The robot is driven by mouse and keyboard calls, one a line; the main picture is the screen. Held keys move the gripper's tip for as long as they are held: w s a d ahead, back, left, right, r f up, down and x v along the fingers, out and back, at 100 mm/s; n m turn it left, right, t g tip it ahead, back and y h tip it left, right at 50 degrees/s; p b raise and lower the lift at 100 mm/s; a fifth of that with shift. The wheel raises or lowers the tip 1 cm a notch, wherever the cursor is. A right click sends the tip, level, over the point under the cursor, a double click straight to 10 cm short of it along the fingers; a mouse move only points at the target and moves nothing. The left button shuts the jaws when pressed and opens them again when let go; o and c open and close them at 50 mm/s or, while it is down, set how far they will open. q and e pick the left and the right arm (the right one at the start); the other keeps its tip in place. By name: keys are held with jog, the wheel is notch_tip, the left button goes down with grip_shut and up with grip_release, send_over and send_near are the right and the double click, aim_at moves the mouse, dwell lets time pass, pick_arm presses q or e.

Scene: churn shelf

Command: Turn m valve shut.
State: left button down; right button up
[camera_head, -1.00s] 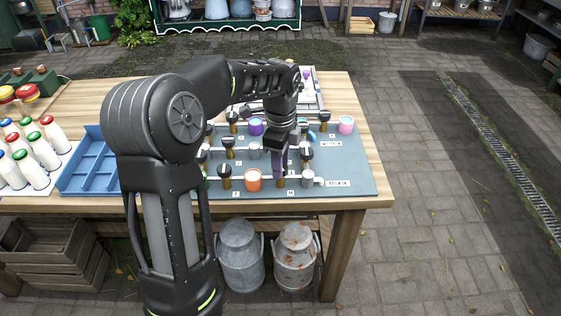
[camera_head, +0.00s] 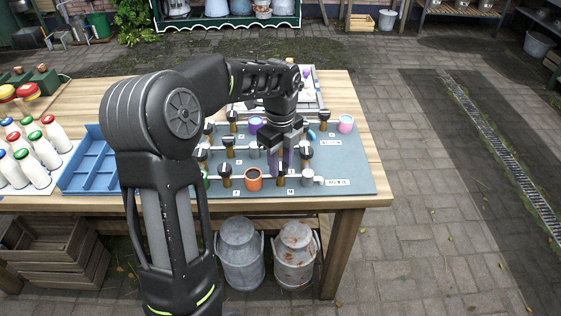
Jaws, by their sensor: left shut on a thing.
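A grey valve board (camera_head: 352,168) lies on the wooden table with rows of black-handled valves on brass stems, white pipes and coloured cups. My left gripper (camera_head: 281,168) points down over the front row, between the orange cup (camera_head: 254,180) and the grey cup (camera_head: 307,177). Its fingers are shut on a valve handle there, which they mostly hide. The brass stem (camera_head: 282,180) below shows in part. A small white label (camera_head: 291,192) sits in front of this valve; its letter is too small to read surely. My right gripper is not in view.
Neighbouring valves stand close by, one at the left (camera_head: 225,172) and one at the right (camera_head: 307,153). A blue divided tray (camera_head: 92,172) and milk bottles (camera_head: 37,172) stand at the left. Milk cans (camera_head: 240,255) stand below. The table's right edge is clear.

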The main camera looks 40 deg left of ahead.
aim_at(281, 166)
pick_arm(q)
jog(key=c, duration=1)
grip_release()
jog(key=shift+o, duration=0.2)
notch_tip(281, 166, up, 8)
jog(key=shift+f, duration=0.1)
